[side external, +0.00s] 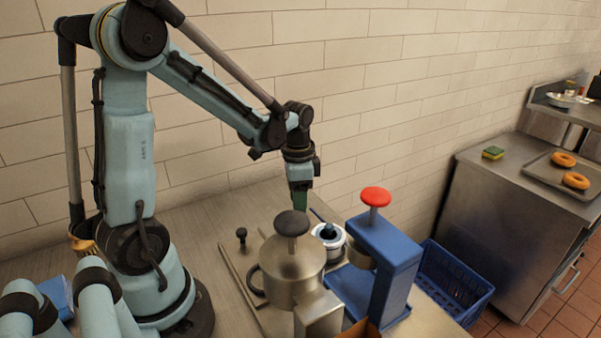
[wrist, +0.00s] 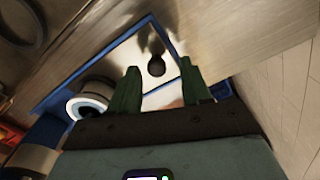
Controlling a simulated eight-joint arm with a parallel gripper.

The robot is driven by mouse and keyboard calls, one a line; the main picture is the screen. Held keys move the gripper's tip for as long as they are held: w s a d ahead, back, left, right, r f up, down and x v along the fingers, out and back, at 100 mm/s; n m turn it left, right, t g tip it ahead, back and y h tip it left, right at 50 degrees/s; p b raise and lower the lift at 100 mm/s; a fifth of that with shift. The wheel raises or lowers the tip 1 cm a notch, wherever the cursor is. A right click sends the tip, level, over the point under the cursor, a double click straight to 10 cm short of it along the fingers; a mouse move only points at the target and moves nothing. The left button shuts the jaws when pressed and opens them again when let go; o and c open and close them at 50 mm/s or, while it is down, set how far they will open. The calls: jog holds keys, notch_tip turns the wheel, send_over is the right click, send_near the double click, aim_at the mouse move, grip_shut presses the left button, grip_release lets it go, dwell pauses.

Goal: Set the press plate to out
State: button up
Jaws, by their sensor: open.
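The press is a blue frame (side external: 385,250) with a red knob (side external: 376,196) on top, right of centre in the side view. In the wrist view, a shiny metal plate (wrist: 118,62) with a blue border appears to be the press plate. A dark round knob (wrist: 156,66) stands on it. My gripper (side external: 299,202) points down behind the kettle and left of the press in the side view. In the wrist view its green fingers (wrist: 159,72) are apart, with the dark knob seen between and beyond them. I see no contact. The side view hides the plate's knob.
A metal kettle (side external: 290,265) with a dark knob stands just in front of my gripper. A small black knob (side external: 241,234) stands left of the kettle. A blue crate (side external: 452,280) lies to the right.

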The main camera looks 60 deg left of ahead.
notch_tip(320, 180, up, 9)
dwell(0.5)
jog(key=shift+r, duration=0.1)
jog(key=s+d+n+t, duration=0.3)
jog(key=d+t, duration=0.4)
jog(key=d, duration=0.4)
jog(key=shift+s+d+n, duration=0.2)
jog(key=shift+s+n, duration=0.05)
jog(key=shift+n, duration=0.45)
